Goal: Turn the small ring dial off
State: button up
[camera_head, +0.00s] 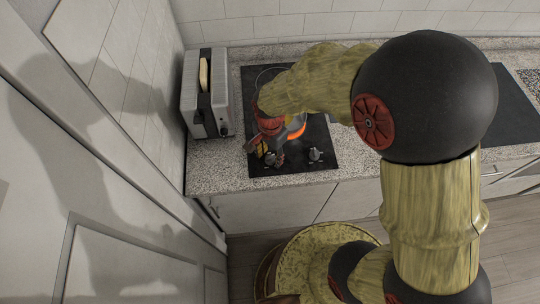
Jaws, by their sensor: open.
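The black cooktop (259,166) is set in the speckled counter. A burner ring (297,129) glows orange, partly hidden behind my arm. A grey dial (315,154) stands uncovered at the cooktop's front right. Another dial (270,158) seems to sit at the front left, mostly hidden by my gripper. I cannot tell from labels which is the small ring's dial. My gripper (266,154) is open and points down over the front left of the cooktop, close to the left dial. Contact with it cannot be made out.
A grey toaster (206,112) with a slice of bread stands left of the cooktop. The wall and a tall white panel (110,250) are close on the left. My arm covers much of the back and right of the cooktop. A dark panel (509,107) lies farther right.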

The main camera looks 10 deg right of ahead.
jog(key=shift+f, duration=0.2)
jog(key=shift+c, duration=0.7)
grip_shut()
